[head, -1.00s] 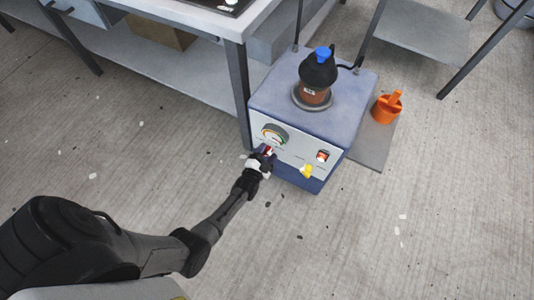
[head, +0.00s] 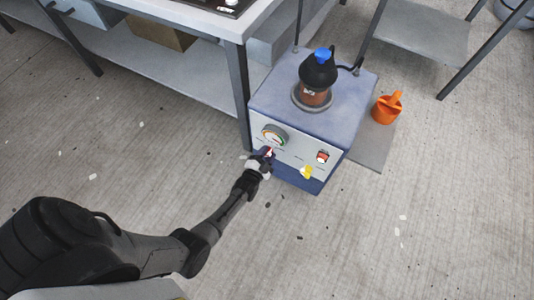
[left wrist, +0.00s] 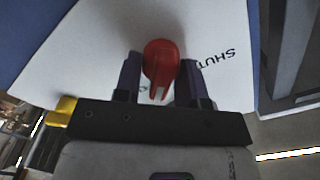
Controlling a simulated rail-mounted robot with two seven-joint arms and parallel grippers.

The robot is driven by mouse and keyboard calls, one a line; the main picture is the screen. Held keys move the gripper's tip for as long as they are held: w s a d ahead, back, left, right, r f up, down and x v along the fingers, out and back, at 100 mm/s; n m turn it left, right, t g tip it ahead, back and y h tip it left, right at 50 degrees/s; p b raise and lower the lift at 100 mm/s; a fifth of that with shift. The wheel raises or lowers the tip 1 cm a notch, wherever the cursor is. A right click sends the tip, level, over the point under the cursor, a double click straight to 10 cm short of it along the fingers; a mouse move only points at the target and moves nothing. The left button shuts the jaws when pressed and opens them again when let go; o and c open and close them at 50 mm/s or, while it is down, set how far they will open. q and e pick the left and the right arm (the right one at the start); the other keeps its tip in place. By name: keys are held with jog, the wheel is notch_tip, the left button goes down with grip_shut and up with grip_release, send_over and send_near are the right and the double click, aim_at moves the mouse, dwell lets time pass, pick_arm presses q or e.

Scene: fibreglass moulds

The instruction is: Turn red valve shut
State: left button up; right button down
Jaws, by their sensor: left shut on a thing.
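The red valve (left wrist: 160,62) shows in the left wrist view as a rounded lever on the white front panel (left wrist: 95,50). My left gripper (left wrist: 160,85) has one finger on each side of the lever and is shut on it. In the head view my left gripper (head: 266,154) is at the panel below the gauge (head: 275,134) and hides most of the valve. My right gripper is not in view.
The blue-grey machine (head: 270,97) carries a dark, blue-capped pot (head: 319,72). Its panel also has a red switch (head: 323,157) and a yellow knob (head: 306,171). An orange container (head: 387,107) stands to the right.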

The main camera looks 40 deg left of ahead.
pick_arm(q)
jog(key=n+p, duration=0.1)
jog(key=n, duration=0.3)
jog(key=shift+a+r+n, duration=0.1)
jog(key=shift+n, duration=0.2)
jog(key=n, duration=0.4)
jog(key=shift+s+a+n, duration=0.1)
jog(key=shift+n, duration=0.2)
jog(key=n, duration=0.4)
jog(key=shift+a, duration=0.1)
jog(key=shift+a+n, duration=0.1)
jog(key=shift+n, duration=2)
jog(key=o, duration=0.9)
jog(key=shift+c, duration=0.2)
jog(key=shift+s, duration=0.1)
